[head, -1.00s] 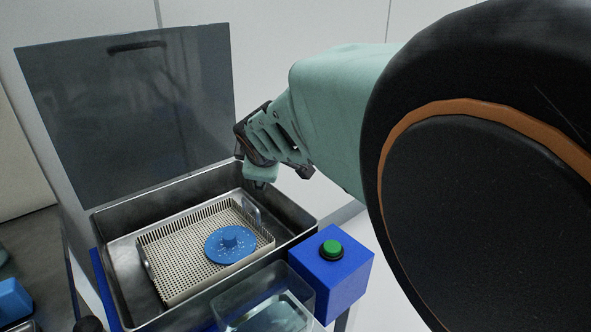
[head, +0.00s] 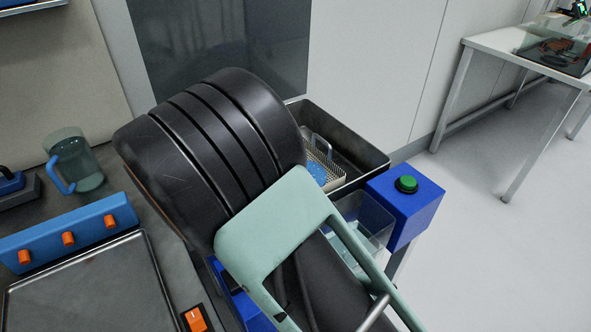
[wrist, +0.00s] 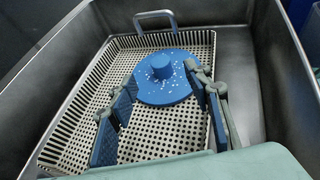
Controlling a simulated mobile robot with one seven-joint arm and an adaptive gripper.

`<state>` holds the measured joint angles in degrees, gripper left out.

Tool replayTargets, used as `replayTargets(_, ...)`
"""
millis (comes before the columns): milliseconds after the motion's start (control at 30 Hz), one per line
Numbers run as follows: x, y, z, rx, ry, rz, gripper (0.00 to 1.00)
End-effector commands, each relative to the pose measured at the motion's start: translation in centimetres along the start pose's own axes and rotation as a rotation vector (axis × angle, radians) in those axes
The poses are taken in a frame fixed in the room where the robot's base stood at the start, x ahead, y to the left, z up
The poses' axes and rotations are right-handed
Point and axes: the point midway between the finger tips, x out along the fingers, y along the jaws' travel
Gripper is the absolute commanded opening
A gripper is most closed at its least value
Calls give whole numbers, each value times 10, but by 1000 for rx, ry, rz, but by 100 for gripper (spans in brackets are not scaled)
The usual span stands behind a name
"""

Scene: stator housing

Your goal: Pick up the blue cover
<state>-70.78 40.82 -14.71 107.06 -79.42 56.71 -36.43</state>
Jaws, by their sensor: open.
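The blue cover (wrist: 162,84) is a round disc with a raised central knob and pale specks. It lies in the perforated, light-coloured basket (wrist: 165,143), toward its handle end. In the head view only a sliver of the cover (head: 317,173) shows beside my arm. My gripper (wrist: 162,96) is open in the wrist view, with one finger on each side of the near part of the cover. Nothing is held. I cannot tell whether the right finger touches the disc's edge. In the head view my gripper is hidden behind my arm.
The basket sits inside a deep metal tank (head: 362,150) with high walls and a raised dark lid (head: 220,45). A clear container (head: 372,225) and a blue box with a green button (head: 405,200) stand beside it. A glass jug (head: 78,165) stands at left.

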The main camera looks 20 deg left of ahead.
Motion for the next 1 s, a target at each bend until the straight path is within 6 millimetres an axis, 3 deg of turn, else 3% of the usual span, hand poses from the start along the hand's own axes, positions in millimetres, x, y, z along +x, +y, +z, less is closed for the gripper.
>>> replayTargets(167, 6, 2, -2, -26, -21, 7, 45)
replayTargets(433, 45, 2, -2, -23, -20, 6, 45)
replayTargets(667, 64, 1, -3, -24, -19, 7, 45)
replayTargets(1000, 108, 0, -6, -24, -19, 7, 45)
